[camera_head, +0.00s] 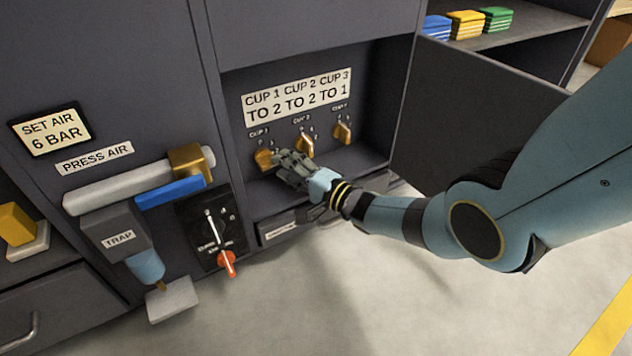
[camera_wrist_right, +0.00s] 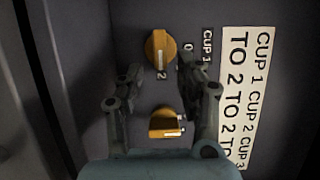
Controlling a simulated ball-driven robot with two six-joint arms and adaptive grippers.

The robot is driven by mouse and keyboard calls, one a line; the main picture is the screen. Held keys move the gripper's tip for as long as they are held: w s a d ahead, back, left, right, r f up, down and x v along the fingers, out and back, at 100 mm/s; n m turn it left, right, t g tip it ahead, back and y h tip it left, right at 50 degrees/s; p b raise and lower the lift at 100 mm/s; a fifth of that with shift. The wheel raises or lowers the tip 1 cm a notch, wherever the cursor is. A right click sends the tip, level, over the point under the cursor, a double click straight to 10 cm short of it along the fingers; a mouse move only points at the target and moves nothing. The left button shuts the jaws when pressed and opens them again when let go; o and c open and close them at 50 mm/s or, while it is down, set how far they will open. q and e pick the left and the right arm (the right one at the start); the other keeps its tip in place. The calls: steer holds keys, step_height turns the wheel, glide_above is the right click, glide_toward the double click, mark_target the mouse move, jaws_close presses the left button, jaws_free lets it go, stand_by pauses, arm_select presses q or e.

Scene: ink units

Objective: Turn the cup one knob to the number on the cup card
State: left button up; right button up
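The card (camera_head: 298,97) above the knobs reads CUP 1 TO 2, CUP 2 TO 2, CUP 3 TO 1; it also shows sideways in the right wrist view (camera_wrist_right: 242,95). The yellow cup one knob (camera_head: 263,158) is the leftmost of three. In the right wrist view the cup one knob (camera_wrist_right: 160,46) lies just beyond my fingertips, with a 2 below it; its exact setting is hard to read. My right gripper (camera_head: 281,160) is open, its fingers apart (camera_wrist_right: 161,68) and not visibly gripping the knob. My left gripper is out of view.
The cup two knob (camera_head: 303,146) sits close beside my fingers, and the cup three knob (camera_head: 343,133) is farther right. The recess has a side wall at left and a ledge below. A black dial (camera_head: 208,228) with a red lever (camera_head: 228,264) is lower left.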

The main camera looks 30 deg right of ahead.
steer(key=v, duration=0.9)
steer(key=shift+s+d, duration=0.2)
steer(key=shift+s, duration=0.1)
steer(key=shift+f, duration=0.1)
